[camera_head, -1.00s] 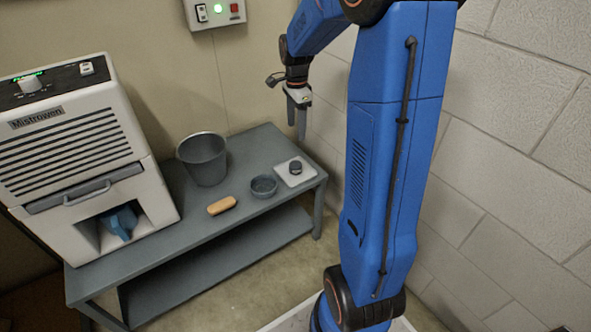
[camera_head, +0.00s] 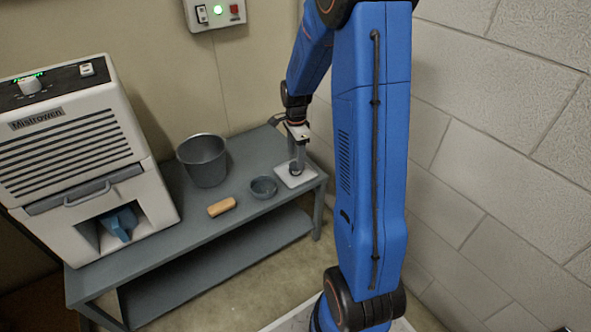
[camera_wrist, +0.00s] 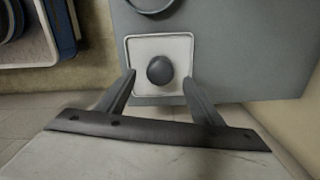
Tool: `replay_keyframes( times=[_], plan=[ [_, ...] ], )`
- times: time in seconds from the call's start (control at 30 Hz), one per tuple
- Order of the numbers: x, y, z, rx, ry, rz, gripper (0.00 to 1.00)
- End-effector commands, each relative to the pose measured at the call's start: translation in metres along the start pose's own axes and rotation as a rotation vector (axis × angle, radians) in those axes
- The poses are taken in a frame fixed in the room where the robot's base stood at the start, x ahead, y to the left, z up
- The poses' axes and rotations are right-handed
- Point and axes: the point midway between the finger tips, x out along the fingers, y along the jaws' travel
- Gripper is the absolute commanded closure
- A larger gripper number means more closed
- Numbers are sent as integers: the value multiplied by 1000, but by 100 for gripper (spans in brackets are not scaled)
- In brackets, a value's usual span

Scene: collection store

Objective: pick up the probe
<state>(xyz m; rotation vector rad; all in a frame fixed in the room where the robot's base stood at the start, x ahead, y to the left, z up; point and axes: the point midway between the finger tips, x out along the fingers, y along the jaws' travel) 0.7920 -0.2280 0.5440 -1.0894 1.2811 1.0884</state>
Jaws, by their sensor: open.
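A small dark round-topped piece, which I take to be the probe (camera_wrist: 160,70), stands on a square white pad (camera_wrist: 179,49) near the right end of the grey table. In the head view the dark piece (camera_head: 296,168) is partly hidden by my gripper (camera_head: 297,163), and the white pad (camera_head: 301,180) shows around it. My gripper (camera_wrist: 159,78) is open in the wrist view. Its two fingers are spread to the left and right of the dark piece, with a gap on each side. I cannot tell exactly how high the fingertips are.
A small grey bowl (camera_head: 264,187) stands left of the pad. A tan block (camera_head: 222,206) and a grey bucket (camera_head: 205,160) are farther left. A white machine (camera_head: 80,150) fills the table's left end. A block wall (camera_head: 500,140) rises on the right.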

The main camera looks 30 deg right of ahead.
Motion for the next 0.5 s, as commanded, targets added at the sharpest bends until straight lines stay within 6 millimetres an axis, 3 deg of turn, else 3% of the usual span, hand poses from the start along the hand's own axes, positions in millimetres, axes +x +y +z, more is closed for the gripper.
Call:
replay_keyframes(
  times=[0.2, 0.5],
  plan=[
    [29, 0, 1, 0, 0, 3, 40],
    [36, 0, 1, 0, 0, 0, 40]
  ],
)
